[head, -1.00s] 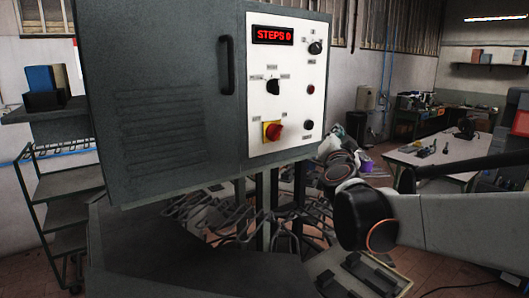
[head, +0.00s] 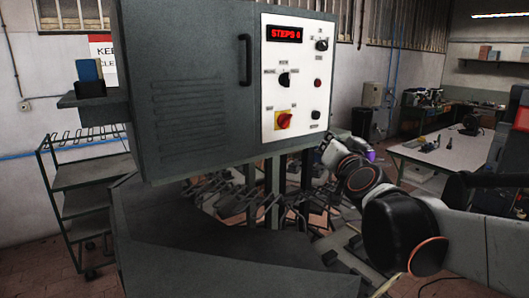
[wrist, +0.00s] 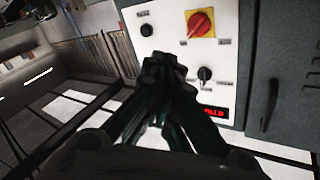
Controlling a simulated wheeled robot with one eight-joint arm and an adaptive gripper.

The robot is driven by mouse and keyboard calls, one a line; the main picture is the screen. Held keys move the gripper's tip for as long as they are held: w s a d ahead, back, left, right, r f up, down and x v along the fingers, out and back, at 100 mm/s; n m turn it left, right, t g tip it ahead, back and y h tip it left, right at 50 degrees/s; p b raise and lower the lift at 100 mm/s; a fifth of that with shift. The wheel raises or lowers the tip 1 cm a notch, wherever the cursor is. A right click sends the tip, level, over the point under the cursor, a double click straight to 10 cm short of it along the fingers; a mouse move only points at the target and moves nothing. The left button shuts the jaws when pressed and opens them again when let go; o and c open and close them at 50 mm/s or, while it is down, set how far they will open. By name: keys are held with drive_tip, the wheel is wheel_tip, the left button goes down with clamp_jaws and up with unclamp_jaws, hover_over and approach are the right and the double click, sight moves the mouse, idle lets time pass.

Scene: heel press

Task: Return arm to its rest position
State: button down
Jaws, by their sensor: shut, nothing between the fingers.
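My arm reaches in from the right of the head view, its big black joint in front and its wrist folded beyond it. My gripper (wrist: 163,65) is in the middle of the wrist view, its dark fingers together with nothing between them. In that view the fingertips overlap the white control panel (wrist: 240,45); I cannot tell whether they touch it. In the head view the fingers are too small to make out near the panel's lower right. The panel, on a grey cabinet (head: 190,90), carries a red-and-yellow switch (head: 284,120), black knobs and a red display (head: 284,34).
A green rack (head: 90,176) stands at the left, with a small shelf holding a blue item above it. A white-topped table (head: 440,152) stands at the right. Metal hooks hang below the cabinet, close to my arm. Floor shows between the cabinet and rack.

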drive_tip(key=s+d+f+n+g+h, duration=0.15)
drive_tip(key=s+f+g, duration=0.45)
drive_tip(key=s+f, duration=0.75)
drive_tip(key=s+d+f+n+g+y, duration=0.1)
drive_tip(key=s+d+f+n+g, duration=0.3)
drive_tip(key=s+f, duration=0.9)
wheel_tip(320, 180, down, 28)
drive_tip(key=s+a+g+b, duration=0.1)
drive_tip(key=s+b, duration=0.1)
drive_tip(key=b, duration=2.8)
drive_tip(key=shift+s+a+r+m, duration=0.25)
drive_tip(key=shift+s+a+m, duration=0.05)
drive_tip(key=shift+m, duration=0.05)
drive_tip(key=shift+h, duration=0.25)
